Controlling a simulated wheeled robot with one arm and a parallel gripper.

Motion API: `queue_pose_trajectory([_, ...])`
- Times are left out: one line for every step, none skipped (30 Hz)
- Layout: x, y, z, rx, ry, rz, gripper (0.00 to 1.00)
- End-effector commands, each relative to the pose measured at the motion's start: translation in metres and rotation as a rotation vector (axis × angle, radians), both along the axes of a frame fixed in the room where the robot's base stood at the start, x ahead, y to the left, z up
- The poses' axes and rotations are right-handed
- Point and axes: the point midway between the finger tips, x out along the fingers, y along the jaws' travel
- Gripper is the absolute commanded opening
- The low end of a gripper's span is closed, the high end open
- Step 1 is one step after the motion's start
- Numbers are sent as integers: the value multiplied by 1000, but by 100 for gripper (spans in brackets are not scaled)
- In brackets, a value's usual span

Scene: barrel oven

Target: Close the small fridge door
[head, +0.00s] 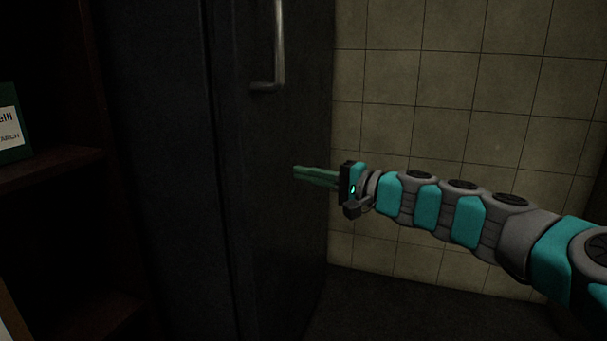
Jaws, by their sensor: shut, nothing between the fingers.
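A dark fridge door (275,215) stands in the middle of the head view, with a metal bar handle (279,45) on its upper part. Left of it is a dark flat panel (165,170), with a narrow vertical line between the two. I cannot tell from this view whether the door is fully closed. My gripper (296,173) is shut and empty. It reaches in from the right, below the handle, with its fingertips in front of the door's right part. Whether they touch the door is unclear.
A dark wooden shelf (55,168) at the left holds a green box (14,125) with a white label. A tiled wall (460,90) stands behind my arm at the right. Dark floor (400,305) shows below, clear where visible.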

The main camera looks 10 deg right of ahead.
Motion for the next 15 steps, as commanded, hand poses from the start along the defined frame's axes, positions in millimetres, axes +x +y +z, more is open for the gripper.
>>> queue_pose_trajectory([-6,0,1,2,-1,-1,0])
queue_pose_trajectory([-10,1,2,1,-2,-2,0])
queue_pose_trajectory([-14,2,2,1,-2,-1,0])
queue_pose_trajectory([-18,3,2,0,-3,-1,0])
queue_pose_trajectory([-22,4,2,1,-3,-1,0])
queue_pose_trajectory([-26,5,3,1,-4,0,0])
queue_pose_trajectory([-30,5,3,1,-5,-2,0])
queue_pose_trajectory([-34,5,3,2,-4,-3,0])
queue_pose_trajectory([-39,7,3,3,-3,-2,0])
queue_pose_trajectory([-44,8,2,3,-3,-1,0])
queue_pose_trajectory([-49,10,2,1,-3,1,0])
queue_pose_trajectory([-55,11,2,1,-4,-1,0])
queue_pose_trajectory([-59,11,2,0,-5,-3,0])
queue_pose_trajectory([-63,11,3,0,-5,-4,0])
queue_pose_trajectory([-69,13,3,1,-6,-4,0])
